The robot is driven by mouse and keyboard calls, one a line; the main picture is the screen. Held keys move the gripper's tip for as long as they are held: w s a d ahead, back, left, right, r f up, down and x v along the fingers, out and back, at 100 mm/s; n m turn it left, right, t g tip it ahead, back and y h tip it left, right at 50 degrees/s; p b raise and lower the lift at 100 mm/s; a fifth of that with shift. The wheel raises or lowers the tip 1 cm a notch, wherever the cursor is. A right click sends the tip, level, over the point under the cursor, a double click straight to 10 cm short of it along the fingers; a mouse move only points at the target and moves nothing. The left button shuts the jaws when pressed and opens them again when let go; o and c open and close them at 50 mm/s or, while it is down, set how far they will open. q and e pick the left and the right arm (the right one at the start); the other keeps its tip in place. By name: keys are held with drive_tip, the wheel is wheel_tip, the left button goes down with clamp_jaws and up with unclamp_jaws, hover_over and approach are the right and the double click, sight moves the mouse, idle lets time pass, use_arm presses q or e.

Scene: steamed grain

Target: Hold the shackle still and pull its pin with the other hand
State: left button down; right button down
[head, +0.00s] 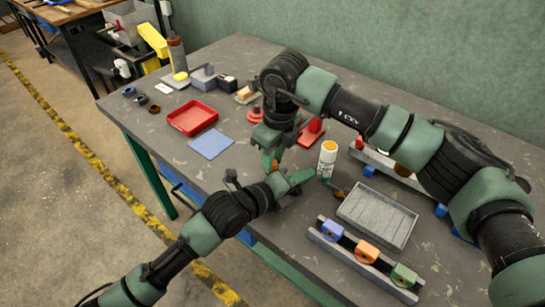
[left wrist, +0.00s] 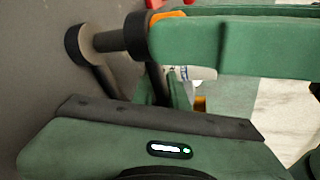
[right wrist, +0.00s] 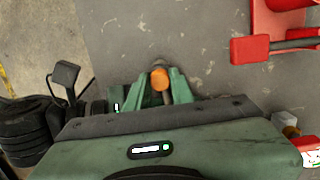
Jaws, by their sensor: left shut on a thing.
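My left gripper (head: 290,183) is shut on the dark shackle (left wrist: 120,94), whose two legs rise from it in the left wrist view. The pin (left wrist: 112,40) crosses between the shackle's two eyes. The pin's orange head (right wrist: 159,79) sits between the fingers of my right gripper (right wrist: 162,75). These fingers look open, with a narrow gap beside the head. In the left wrist view a green right finger (left wrist: 235,45) covers most of the orange head. In the head view the grippers hide most of the shackle.
A red tray (head: 193,118) and a blue mat (head: 211,144) lie to the left.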

use_arm(q)
drive_tip(key=shift+r, duration=0.1)
use_arm(e)
drive_tip(key=shift+w+r, duration=0.1)
drive_tip(key=shift+r, duration=3.15)
use_arm(q)
drive_tip(key=c, duration=1.3)
unclamp_jaws()
drive_tip(key=shift+c, duration=0.2)
drive_tip(key=shift+s+a, duration=0.2)
drive_tip(key=v, duration=1.1)
drive_tip(key=shift+s+a+r, duration=0.1)
drive_tip(key=shift+s+r, duration=0.05)
drive_tip(key=shift+r, duration=0.05)
